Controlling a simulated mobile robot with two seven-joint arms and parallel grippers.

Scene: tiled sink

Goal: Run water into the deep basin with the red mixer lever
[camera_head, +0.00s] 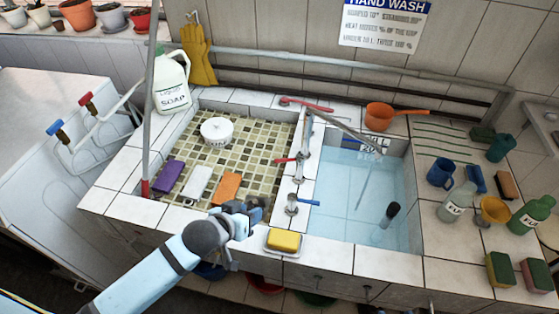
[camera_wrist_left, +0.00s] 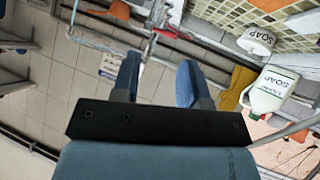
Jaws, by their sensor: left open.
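The deep basin (camera_head: 335,215) is on the right of the tiled sink. Its inside looks pale blue, and a thin pale line hangs below the metal spout (camera_head: 345,128); I cannot tell whether it is running water. The mixer stands on the divider between the basins. A short red lever (camera_head: 286,160) points left from it, a longer red handle (camera_head: 306,105) lies at its back, and a blue lever (camera_head: 308,201) is at its front. My left gripper (camera_head: 256,208) is open over the shallow basin's front edge, apart from the levers. Its spread fingers also show in the wrist view (camera_wrist_left: 158,75).
The mosaic shallow basin (camera_head: 255,150) holds a white tub (camera_head: 216,131) and purple, white and orange blocks. A yellow sponge (camera_head: 284,240) lies on the front rim beside my gripper. An orange scoop (camera_head: 381,116) is behind the deep basin. Bottles and cups crowd the right counter.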

